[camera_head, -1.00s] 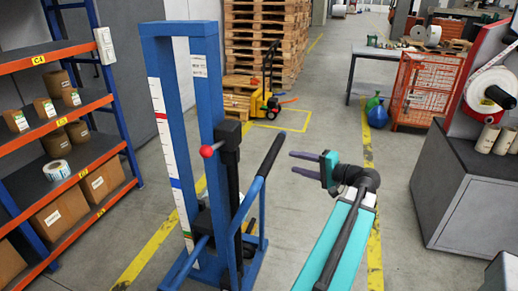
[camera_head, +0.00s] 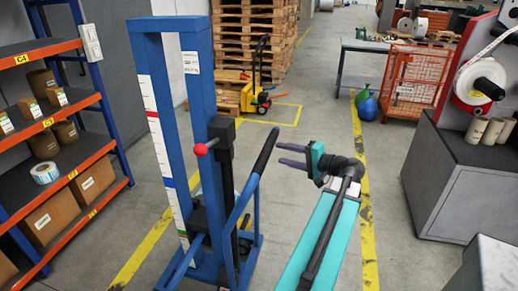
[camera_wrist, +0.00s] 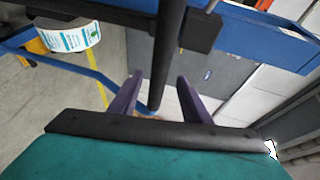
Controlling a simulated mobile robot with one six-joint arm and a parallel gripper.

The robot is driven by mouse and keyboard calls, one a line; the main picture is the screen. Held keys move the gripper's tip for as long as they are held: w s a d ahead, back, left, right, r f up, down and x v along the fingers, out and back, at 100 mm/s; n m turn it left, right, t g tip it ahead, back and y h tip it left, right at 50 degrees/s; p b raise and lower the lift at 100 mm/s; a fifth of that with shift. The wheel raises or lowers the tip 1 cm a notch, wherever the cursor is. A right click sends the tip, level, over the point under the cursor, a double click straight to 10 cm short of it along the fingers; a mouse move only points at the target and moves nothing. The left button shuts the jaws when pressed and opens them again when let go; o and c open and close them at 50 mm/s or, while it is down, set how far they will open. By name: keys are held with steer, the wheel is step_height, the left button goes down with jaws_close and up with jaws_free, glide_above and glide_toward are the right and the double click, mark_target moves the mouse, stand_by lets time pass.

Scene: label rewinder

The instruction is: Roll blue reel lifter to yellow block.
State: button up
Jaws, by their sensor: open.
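The blue reel lifter (camera_head: 206,90) stands upright at centre left in the head view, with a ruler strip, a red knob (camera_head: 201,149) and a handle with a black grip (camera_head: 265,150). My gripper (camera_head: 284,155) is open just right of the grip, its fingers pointing at it. In the wrist view a black bar (camera_wrist: 168,50), probably the grip, runs between the open fingers (camera_wrist: 158,82); contact cannot be told. A yellow block-like body (camera_head: 249,98) with a black handle stands behind the lifter, by the pallets; I cannot tell whether it is the yellow block.
Orange-and-blue shelves (camera_head: 70,150) stand left of the lifter. Stacked pallets (camera_head: 250,40) stand behind. A grey cabinet (camera_head: 440,190) and an orange cage (camera_head: 413,80) stand right. A yellow square (camera_head: 297,113) is marked on open floor beyond my gripper.

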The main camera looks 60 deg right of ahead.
steer(key=w+d+f+p, duration=0.1)
steer(key=w+f+p, duration=0.1)
steer(key=w, duration=1)
steer(key=shift+p, duration=0.4)
steer(key=shift+f, duration=0.1)
jaws_close()
